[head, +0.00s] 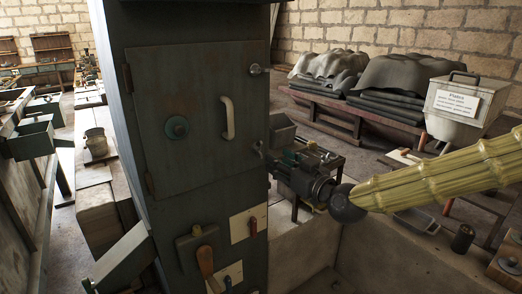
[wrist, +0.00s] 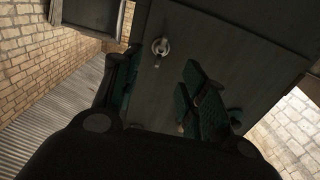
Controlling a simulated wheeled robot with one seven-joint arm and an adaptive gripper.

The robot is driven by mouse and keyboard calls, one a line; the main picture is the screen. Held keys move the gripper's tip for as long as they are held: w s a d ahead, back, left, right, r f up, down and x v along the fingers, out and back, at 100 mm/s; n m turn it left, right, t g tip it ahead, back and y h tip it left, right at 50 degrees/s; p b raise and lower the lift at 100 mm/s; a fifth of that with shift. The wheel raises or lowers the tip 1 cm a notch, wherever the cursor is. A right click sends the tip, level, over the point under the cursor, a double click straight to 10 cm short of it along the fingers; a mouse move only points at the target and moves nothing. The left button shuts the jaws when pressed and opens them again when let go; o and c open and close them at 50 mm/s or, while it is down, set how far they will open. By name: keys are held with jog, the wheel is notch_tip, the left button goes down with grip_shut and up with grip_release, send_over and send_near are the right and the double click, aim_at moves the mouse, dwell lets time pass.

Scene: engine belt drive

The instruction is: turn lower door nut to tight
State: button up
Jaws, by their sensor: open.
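The grey-green cabinet door (head: 195,120) is shut, with a pale handle (head: 228,118) on it. The lower door nut (head: 259,148) is a small metal piece at the door's right edge. My gripper (head: 278,157) is just right of it, at about its height, its dark fingers with teal pads pointing at the cabinet. In the wrist view a metal nut with small arms (wrist: 160,47) shows on the dark panel, ahead of the open, empty fingers (wrist: 162,75). It looks like the lower nut, and the fingers appear apart from it.
The upper door nut (head: 257,69) is at the door's top right. Below the door are a red switch (head: 253,226) and a wooden-handled lever (head: 206,262). A lidded metal bin (head: 465,105) and covered stacks (head: 400,85) stand at the right, behind my arm.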

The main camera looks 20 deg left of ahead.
aim_at(259, 148)
jog(key=p+x, duration=0.2)
jog(key=x, duration=0.7)
jog(key=shift+w+a, duration=0.15)
grip_shut()
